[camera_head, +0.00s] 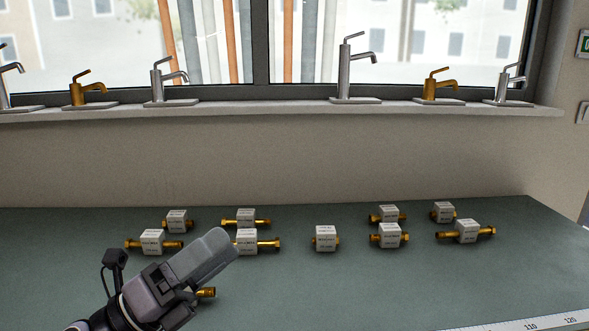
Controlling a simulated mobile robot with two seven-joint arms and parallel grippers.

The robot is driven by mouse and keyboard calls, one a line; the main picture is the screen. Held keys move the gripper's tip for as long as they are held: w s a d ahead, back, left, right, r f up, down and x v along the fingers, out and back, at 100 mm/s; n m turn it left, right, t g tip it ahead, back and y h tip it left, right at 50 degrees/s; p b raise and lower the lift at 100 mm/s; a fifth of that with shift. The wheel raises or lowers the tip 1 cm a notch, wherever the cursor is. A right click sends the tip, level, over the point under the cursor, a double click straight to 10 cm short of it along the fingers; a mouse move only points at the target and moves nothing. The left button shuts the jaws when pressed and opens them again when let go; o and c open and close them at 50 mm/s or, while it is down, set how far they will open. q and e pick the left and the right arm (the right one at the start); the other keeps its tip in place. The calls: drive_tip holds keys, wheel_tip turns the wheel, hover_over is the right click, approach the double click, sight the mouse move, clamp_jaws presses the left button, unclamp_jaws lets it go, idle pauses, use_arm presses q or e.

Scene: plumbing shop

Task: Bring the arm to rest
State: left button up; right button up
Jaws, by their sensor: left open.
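My left gripper (219,252) comes in from the lower left and hangs over the green-grey worktop (330,285). It is open, though its two fingers overlap from this angle, and I see nothing held in it. It points up and to the right. A brass fitting (207,292) lies behind the gripper and is mostly hidden by it. A labelled brass fitting (268,244) lies just right of the fingertips. Whether the fingertips touch it I cannot tell. My right gripper is not in view.
Several white-labelled brass fittings stand in two rows, among them a left one (151,241), a middle one (325,238) and a right one (467,231). A ruler strip (530,325) runs along the front right edge. Taps stand on the windowsill (255,109). The front middle of the worktop is clear.

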use_arm(q)
drive_tip(key=s+a+f+n+t+y, duration=0.1)
drive_tip(key=a+f+n+t+y, duration=0.1)
drive_tip(key=a+f+n+y, duration=0.95)
drive_tip(key=s+a+f+n+t+y, duration=0.15)
drive_tip(key=f+n+y, duration=0.5)
drive_tip(key=n, duration=0.95)
drive_tip(key=s+f+n+g+y, duration=0.1)
drive_tip(key=s+f+n+g, duration=0.3)
drive_tip(key=s+f+g, duration=0.45)
drive_tip(key=s+f+n+g, duration=0.3)
drive_tip(key=s+f+g, duration=0.15)
drive_tip(key=s, duration=0.75)
drive_tip(key=w+d+f+t+h+p, duration=0.1)
drive_tip(key=w+d+f+t+h, duration=0.1)
drive_tip(key=w+f+t, duration=0.5)
drive_tip(key=shift+d+f+p, duration=0.4)
drive_tip(key=shift+d+f, duration=0.1)
drive_tip(key=shift+d, duration=0.15)
